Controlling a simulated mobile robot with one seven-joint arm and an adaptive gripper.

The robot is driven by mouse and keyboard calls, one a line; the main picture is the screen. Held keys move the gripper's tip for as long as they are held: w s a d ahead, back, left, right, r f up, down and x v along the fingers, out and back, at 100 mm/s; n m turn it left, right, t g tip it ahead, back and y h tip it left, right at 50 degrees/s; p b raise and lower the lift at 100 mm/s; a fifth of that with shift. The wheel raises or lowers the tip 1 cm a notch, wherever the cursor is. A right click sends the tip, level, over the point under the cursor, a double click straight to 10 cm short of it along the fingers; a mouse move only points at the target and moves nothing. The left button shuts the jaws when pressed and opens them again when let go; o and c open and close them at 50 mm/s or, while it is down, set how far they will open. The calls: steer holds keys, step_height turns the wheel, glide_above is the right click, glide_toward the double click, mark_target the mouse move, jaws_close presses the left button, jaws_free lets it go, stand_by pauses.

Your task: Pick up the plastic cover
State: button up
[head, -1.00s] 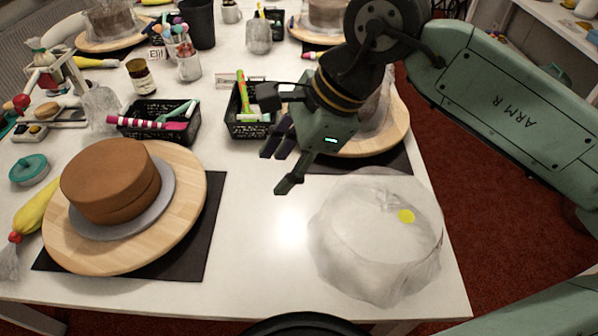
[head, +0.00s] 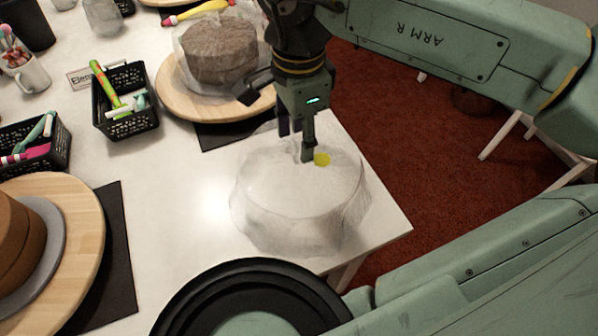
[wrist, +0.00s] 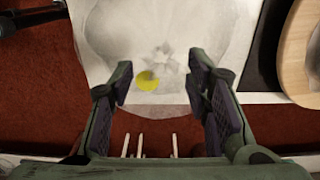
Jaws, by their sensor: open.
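The plastic cover (head: 290,205) is a clear, wrinkled dome standing empty on the white table near its front right corner. It has a yellow round sticker (head: 322,159) on top. My gripper (head: 297,150) is directly above the top of the cover, pointing down. In the wrist view, my gripper (wrist: 160,85) is open, with its two fingers apart on either side of the cover's top. The cover (wrist: 185,25) and the yellow sticker (wrist: 147,81) show between and beyond the fingers. I cannot tell whether the fingertips touch the plastic.
A covered cake stands on a wooden turntable (head: 178,98) behind the cover. A brown cake on another turntable (head: 88,235) is at the left. A black basket (head: 128,118) with tools stands at the back left. The table's right edge (head: 385,190) is close, with red carpet beyond.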

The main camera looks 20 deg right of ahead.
mark_target(299, 148)
step_height(299, 148, down, 4)
steer(key=shift+w+d+f+b, duration=0.1)
steer(key=shift+w+b, duration=0.05)
steer(key=shift+b, duration=0.85)
steer(key=shift+c, duration=0.3)
jaws_close()
